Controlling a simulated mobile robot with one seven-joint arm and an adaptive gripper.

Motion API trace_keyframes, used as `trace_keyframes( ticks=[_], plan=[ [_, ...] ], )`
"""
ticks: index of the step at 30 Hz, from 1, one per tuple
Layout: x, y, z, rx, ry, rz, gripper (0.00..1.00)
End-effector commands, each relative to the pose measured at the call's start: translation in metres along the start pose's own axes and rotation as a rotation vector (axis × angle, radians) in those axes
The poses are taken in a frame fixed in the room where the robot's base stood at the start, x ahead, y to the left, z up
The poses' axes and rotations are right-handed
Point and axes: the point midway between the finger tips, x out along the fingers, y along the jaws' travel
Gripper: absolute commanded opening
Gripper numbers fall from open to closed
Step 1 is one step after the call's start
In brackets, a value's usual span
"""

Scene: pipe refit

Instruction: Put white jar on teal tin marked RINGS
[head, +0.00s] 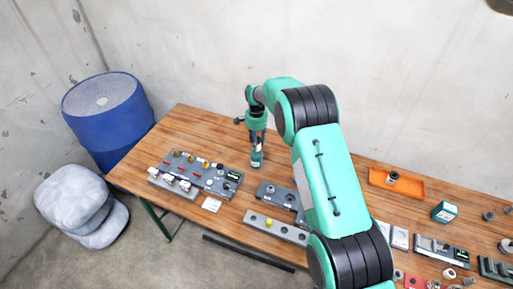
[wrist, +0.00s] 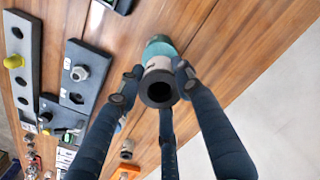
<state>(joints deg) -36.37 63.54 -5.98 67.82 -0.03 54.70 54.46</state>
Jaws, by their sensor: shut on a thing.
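My gripper (head: 257,138) points down over the back of the wooden table. In the wrist view, its dark fingers (wrist: 157,82) close around a pale, whitish jar (wrist: 157,65) with a dark round top and a hole in it. A teal tin (head: 257,159) with a pale label stands directly below the fingers in the head view. It also shows just beyond the jar in the wrist view (wrist: 159,46). I cannot tell whether the jar touches it. Another teal tin (head: 445,211) stands at the right. Neither label is readable.
Grey fixture boards with fittings (head: 195,175) and a grey plate with holes (head: 275,228) lie in front and to the left. An orange tray (head: 410,187) holds a fitting. Several small parts lie at the right. The wall (head: 220,50) is behind the table.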

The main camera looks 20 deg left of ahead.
Motion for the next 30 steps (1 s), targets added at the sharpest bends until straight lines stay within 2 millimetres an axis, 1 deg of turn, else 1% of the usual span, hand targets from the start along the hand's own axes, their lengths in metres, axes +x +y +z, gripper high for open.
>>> trace_keyframes(
  ticks=[4, 7, 16, 30],
  plan=[
    [0.001, 0.000, 0.000, 0.000, 0.000, 0.000, 0.07],
    [0.006, 0.000, 0.000, 0.000, 0.000, 0.000, 0.07],
    [0.033, 0.000, 0.000, 0.000, 0.000, 0.000, 0.07],
    [0.038, 0.000, 0.000, 0.000, 0.000, 0.000, 0.07]
  ],
)
